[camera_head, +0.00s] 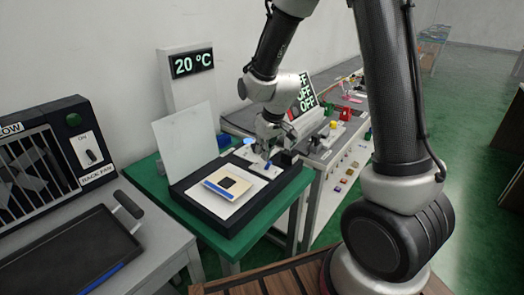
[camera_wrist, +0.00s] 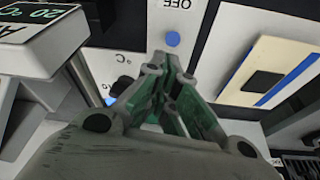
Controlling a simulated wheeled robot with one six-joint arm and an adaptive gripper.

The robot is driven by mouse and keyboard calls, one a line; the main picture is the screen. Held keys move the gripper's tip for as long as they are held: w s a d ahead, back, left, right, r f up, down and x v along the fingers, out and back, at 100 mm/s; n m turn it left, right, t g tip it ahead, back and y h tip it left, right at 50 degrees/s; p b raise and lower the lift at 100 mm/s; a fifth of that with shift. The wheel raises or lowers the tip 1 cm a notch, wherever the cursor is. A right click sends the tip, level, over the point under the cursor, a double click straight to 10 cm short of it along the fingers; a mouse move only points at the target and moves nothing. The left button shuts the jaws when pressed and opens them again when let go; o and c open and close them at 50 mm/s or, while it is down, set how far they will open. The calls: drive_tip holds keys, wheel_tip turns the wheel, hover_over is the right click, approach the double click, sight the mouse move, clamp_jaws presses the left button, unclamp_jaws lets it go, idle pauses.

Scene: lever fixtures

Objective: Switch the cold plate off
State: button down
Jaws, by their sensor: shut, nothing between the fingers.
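The cold plate (camera_head: 215,222) is a dark box on a green table, with a raised white lid (camera_head: 186,138) and a pale panel on its right side. A small blue knob (camera_head: 268,163) shows on that panel, below my gripper (camera_head: 267,146). In the wrist view, a round blue tip (camera_wrist: 172,39) lies just beyond my gripper's fingertips (camera_wrist: 166,62), by an upside-down OFF label (camera_wrist: 178,4). My gripper is shut and empty. I cannot tell whether it touches the knob, and the lever's base is hidden.
A sign (camera_head: 193,64) behind reads 20 °C. A pale block with a dark square (camera_head: 235,184) lies on the plate. Another bench (camera_head: 338,160) with coloured parts and OFF displays (camera_head: 303,94) is at right.

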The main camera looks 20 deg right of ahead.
drive_tip(key=shift+r, duration=0.15)
drive_tip(key=shift+r, duration=0.7)
